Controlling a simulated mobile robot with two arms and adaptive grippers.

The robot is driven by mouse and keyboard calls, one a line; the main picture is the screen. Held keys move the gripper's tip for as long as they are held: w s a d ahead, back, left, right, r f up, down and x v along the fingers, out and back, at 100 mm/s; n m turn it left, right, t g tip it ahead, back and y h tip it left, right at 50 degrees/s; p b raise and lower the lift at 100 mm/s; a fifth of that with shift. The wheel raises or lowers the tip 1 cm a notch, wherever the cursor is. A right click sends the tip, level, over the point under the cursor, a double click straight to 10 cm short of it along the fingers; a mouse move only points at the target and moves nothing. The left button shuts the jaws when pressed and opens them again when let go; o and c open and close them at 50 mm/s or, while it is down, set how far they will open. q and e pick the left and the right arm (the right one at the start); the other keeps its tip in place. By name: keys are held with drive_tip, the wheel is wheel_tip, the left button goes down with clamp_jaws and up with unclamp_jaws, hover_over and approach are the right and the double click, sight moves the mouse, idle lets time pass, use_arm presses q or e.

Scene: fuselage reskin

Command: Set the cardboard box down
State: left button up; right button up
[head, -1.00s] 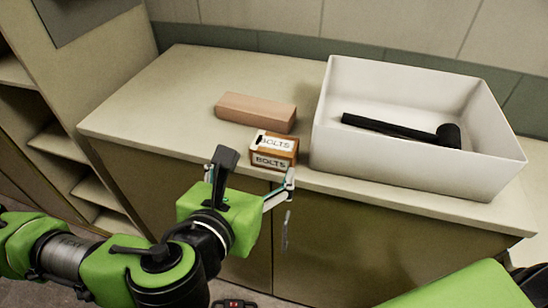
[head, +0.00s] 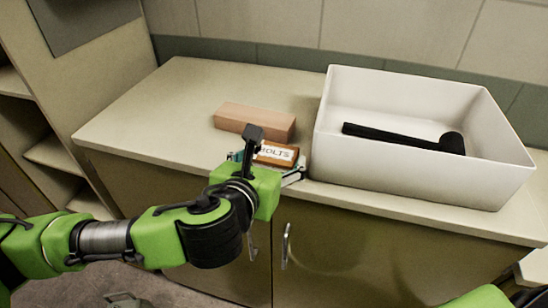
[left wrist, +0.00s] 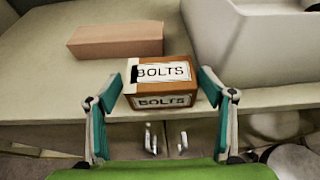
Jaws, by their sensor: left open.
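The cardboard box (head: 277,153) is small and brown with white "BOLTS" labels. It rests upright on the counter near the front edge, partly hidden behind my gripper in the head view. In the left wrist view the box (left wrist: 162,82) sits between and slightly beyond the fingertips. My left gripper (head: 268,168) is open at the counter's front edge, with one finger on each side of the box's near end. Its teal-padded fingers also show in the left wrist view (left wrist: 160,108), with gaps beside the box. My right gripper is not clearly visible.
A plain tan block (head: 255,121) lies just behind the box on the counter (head: 170,110). A white bin (head: 420,180) holding a black mallet (head: 405,137) stands close on the right. The counter's left side is clear. Cabinet doors with handles are below.

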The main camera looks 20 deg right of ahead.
use_arm(q)
drive_tip(key=shift+x, duration=1.35)
drive_tip(key=c, duration=1.3)
drive_tip(key=shift+r, duration=0.1)
drive_tip(key=shift+c, duration=0.6)
